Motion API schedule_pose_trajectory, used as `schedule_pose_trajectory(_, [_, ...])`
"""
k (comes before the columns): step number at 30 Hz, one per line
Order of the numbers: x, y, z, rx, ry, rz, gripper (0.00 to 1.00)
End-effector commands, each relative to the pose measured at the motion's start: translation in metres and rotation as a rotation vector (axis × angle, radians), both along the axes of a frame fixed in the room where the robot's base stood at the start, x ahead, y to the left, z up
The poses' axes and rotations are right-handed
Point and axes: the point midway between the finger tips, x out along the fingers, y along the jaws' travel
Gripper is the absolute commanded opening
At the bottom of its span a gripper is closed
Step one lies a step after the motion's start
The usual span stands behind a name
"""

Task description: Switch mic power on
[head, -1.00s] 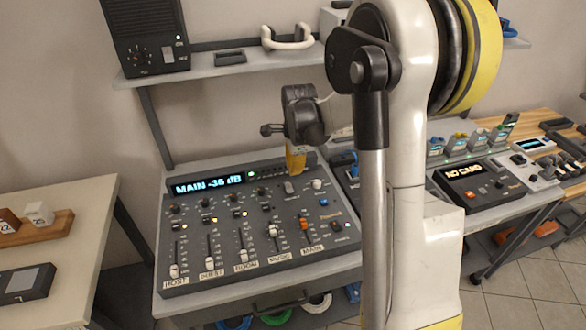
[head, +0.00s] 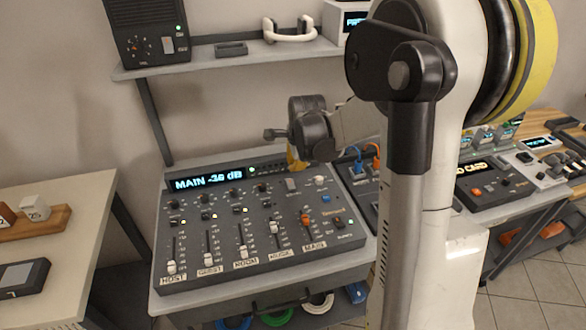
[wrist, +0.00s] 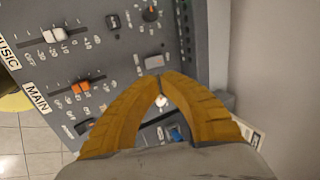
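The mixing console (head: 220,262) has a lit display reading "MAIN -36 dB", a row of faders and several small controls at its right end. Its small labels are too blurred for me to tell which control is mic power. A dark switch (head: 338,222) sits near the lower right corner and shows in the wrist view (wrist: 85,127). My gripper (head: 296,165) is over the console's upper right part. In the wrist view its yellow fingers (wrist: 160,77) meet at the tips, empty, beside a grey button (wrist: 154,62) and a white knob (wrist: 163,100). I cannot tell whether they touch the panel.
More devices stand on the right bench. A side table (head: 80,235) is at left.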

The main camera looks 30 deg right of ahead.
Motion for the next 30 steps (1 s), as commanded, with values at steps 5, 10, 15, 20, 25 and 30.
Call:
schedule_pose_trajectory(5, [0.016,-0.004,-0.040,0.000,0.000,0.000,0.00])
schedule_pose_trajectory(10, [0.030,-0.008,-0.073,0.000,0.000,0.000,0.00])
schedule_pose_trajectory(15, [0.040,-0.011,-0.096,0.000,0.000,0.000,0.00])
schedule_pose_trajectory(20, [0.045,-0.013,-0.106,0.000,0.000,0.000,0.00])
schedule_pose_trajectory(25, [0.046,-0.013,-0.107,0.000,0.000,0.000,0.00])
schedule_pose_trajectory(30, [0.046,-0.013,-0.107,0.000,0.000,0.000,0.00])
